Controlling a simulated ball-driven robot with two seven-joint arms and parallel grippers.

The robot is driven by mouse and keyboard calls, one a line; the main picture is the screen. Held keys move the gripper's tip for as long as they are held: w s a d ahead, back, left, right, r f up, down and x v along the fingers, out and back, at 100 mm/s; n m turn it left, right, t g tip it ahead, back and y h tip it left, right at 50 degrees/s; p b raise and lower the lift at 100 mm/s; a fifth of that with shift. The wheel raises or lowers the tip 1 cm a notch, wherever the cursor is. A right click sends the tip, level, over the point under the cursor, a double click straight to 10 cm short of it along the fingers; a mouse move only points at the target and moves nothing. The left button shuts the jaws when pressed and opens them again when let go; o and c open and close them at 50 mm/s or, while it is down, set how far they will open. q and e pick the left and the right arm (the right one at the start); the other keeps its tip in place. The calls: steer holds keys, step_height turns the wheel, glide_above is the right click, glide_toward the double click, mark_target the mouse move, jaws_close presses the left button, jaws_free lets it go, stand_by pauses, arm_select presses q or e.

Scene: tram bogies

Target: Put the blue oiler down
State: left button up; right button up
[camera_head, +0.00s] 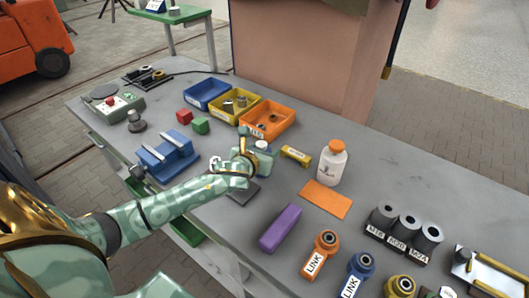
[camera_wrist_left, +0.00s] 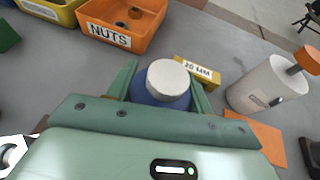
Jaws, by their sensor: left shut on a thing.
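My left gripper (camera_head: 258,160) is over the middle of the grey workbench and is shut on the blue oiler. In the left wrist view the oiler (camera_wrist_left: 165,97) stands between the two green fingers, with its round pale grey cap facing the camera. In the head view only the oiler's cap (camera_head: 262,145) shows clearly; the gripper hides the body. I cannot tell whether its base touches the bench. A dark flat pad (camera_head: 243,193) lies partly under the hand. My right gripper is not in view.
Behind the hand stand the orange nuts bin (camera_head: 283,125), a yellow bin (camera_head: 250,113) and a blue bin (camera_head: 206,92). A yellow 20 MM block (camera_head: 296,156), a white bottle (camera_head: 331,167) and an orange mat (camera_head: 325,200) are to the right. A purple block (camera_head: 281,228) lies in front.

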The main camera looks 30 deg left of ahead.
arm_select(q)
steer(key=shift+f, duration=0.5)
steer(key=o, duration=1)
steer(key=shift+s, duration=0.1)
steer(key=shift+o, duration=0.2)
steer(key=shift+f, duration=0.1)
steer(key=shift+d, duration=0.1)
steer(key=p+v, duration=0.1)
steer(key=v, duration=0.4)
steer(key=r+p+v, duration=0.1)
steer(key=p+v, duration=0.1)
steer(key=v, duration=0.4)
steer(key=shift+r, duration=0.1)
steer(key=shift+s+r, duration=0.25)
steer(key=shift+s, duration=0.2)
